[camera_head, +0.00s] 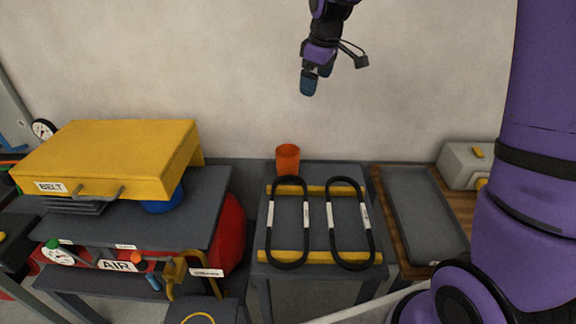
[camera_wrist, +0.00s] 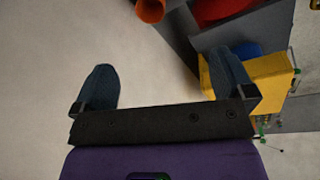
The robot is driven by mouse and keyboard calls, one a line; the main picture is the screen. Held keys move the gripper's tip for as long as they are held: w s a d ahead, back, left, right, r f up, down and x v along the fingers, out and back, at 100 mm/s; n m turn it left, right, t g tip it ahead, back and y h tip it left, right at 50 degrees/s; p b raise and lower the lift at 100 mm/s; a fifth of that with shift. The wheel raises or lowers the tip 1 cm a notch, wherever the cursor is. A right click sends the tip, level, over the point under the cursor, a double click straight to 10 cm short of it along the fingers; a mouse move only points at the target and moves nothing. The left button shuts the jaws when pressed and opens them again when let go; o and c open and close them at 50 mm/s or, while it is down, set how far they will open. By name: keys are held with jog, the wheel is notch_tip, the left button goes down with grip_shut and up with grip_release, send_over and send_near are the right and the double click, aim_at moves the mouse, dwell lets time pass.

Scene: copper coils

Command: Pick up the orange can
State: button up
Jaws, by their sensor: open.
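The orange can (camera_head: 288,159) stands upright at the back left of the small grey table, behind two black belts. It also shows at the top edge of the wrist view (camera_wrist: 151,11), partly cut off. My gripper (camera_head: 308,86) is up in the air in front of the wall, above the can and a little to its right in the head view. In the wrist view my gripper (camera_wrist: 165,82) has its two dark fingers wide apart, with nothing between them. It is clear of the can.
Two black belts (camera_head: 306,215) lie across yellow bars (camera_head: 319,256) in front of the can. A yellow belt cover (camera_head: 115,155) and red air tank (camera_head: 232,235) stand left. A grey tray (camera_head: 424,220) and grey box (camera_head: 465,165) are right.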

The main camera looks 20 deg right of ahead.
jog(key=w+a+f+n, duration=0.1)
jog(key=w+f+n, duration=0.1)
jog(key=w+f, duration=0.65)
jog(key=n+g+y, duration=0.1)
jog(key=n+g, duration=0.1)
jog(key=n, duration=0.1)
send_near(287, 155)
jog(key=s+a+r, duration=0.1)
jog(key=s+r, duration=0.3)
jog(key=f, duration=0.7)
jog(key=a+f, duration=0.1)
jog(key=f, duration=0.3)
jog(key=shift+w+f, duration=0.2)
jog(key=shift+w, duration=0.1)
jog(key=shift+a, duration=0.1)
jog(key=c, duration=0.7)
